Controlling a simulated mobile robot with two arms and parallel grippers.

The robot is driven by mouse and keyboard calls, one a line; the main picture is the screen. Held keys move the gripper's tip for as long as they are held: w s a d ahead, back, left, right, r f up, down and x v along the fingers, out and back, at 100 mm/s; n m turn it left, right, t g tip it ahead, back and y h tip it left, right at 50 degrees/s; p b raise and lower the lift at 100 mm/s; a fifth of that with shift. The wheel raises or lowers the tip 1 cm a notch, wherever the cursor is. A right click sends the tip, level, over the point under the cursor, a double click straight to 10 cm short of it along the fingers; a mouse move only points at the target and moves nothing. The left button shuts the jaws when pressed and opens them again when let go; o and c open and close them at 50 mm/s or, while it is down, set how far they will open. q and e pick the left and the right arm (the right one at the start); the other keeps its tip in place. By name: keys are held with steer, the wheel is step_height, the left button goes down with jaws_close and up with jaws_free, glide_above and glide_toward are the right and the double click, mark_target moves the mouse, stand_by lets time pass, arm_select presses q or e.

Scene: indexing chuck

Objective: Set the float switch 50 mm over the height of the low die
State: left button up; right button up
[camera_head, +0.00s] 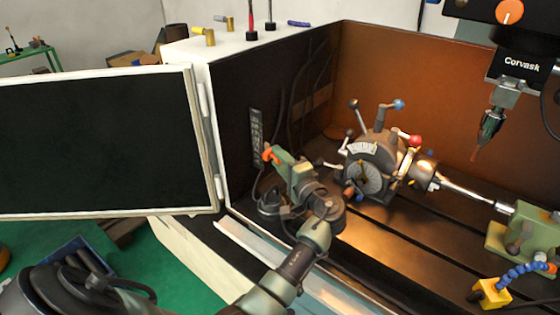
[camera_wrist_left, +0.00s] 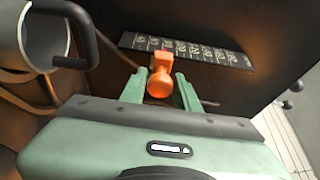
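The orange float switch (camera_head: 267,155) sits beside a dark upright scale (camera_head: 256,138) with white marks on the enclosure's inner left wall. My left gripper (camera_head: 276,157) reaches up to it from below right. In the left wrist view the float switch (camera_wrist_left: 160,80) has a round knob between the two green fingers (camera_wrist_left: 160,90), which sit close on both sides and appear to hold it. The scale (camera_wrist_left: 188,51) lies just behind it there; its marks are too small to read surely. I cannot make out a low die. My right gripper is not in view.
An indexing chuck (camera_head: 371,165) with several levers stands on the slotted bed right of my left gripper. A drill head (camera_head: 520,65) hangs at upper right, above a green tailstock (camera_head: 510,233). The open door (camera_head: 95,140) is at left. The front of the bed is mostly clear.

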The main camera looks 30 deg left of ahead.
arm_select(q)
steer(key=shift+o, duration=0.9)
steer(key=shift+a+f, duration=0.1)
steer(key=v, duration=0.7)
steer(key=shift+s+d, duration=0.15)
steer(key=shift+d, duration=0.25)
